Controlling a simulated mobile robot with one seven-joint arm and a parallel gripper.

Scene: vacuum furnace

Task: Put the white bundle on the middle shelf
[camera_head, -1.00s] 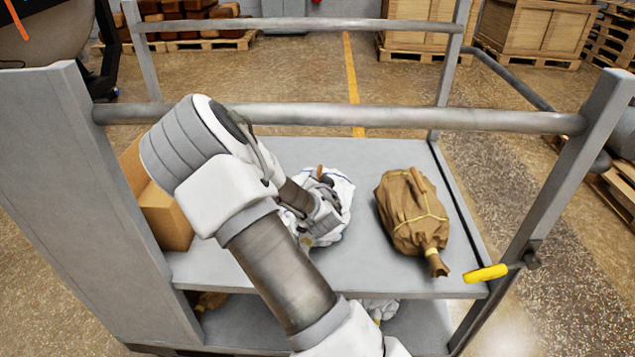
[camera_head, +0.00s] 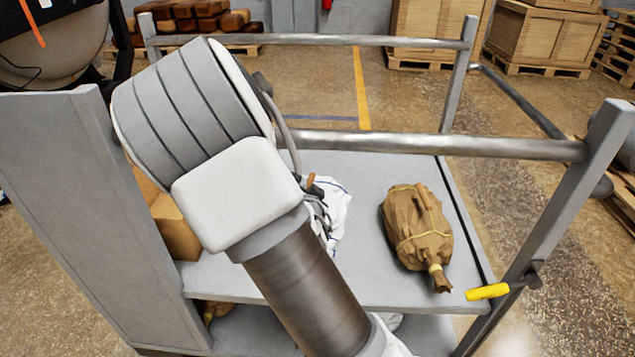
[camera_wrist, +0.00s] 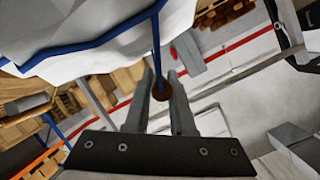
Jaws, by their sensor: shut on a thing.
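The white bundle (camera_head: 338,215) with blue stripes is at the left part of the trolley's upper visible shelf (camera_head: 365,280), partly hidden behind my arm. It fills the top of the wrist view (camera_wrist: 90,35). My gripper (camera_wrist: 161,88) is shut on the bundle's brown stem, between its two grey fingers. In the head view the gripper is mostly hidden behind my arm. Whether the bundle touches the shelf cannot be told. Another shelf (camera_head: 255,325) lies below, with white and brown items partly visible on it.
A brown bundle (camera_head: 416,228) tied with yellow cord lies on the right of the upper visible shelf. A cardboard box (camera_head: 175,228) stands at its left. Grey rails (camera_head: 430,143), a side panel (camera_head: 75,180) and a post with a yellow handle (camera_head: 487,292) frame the trolley.

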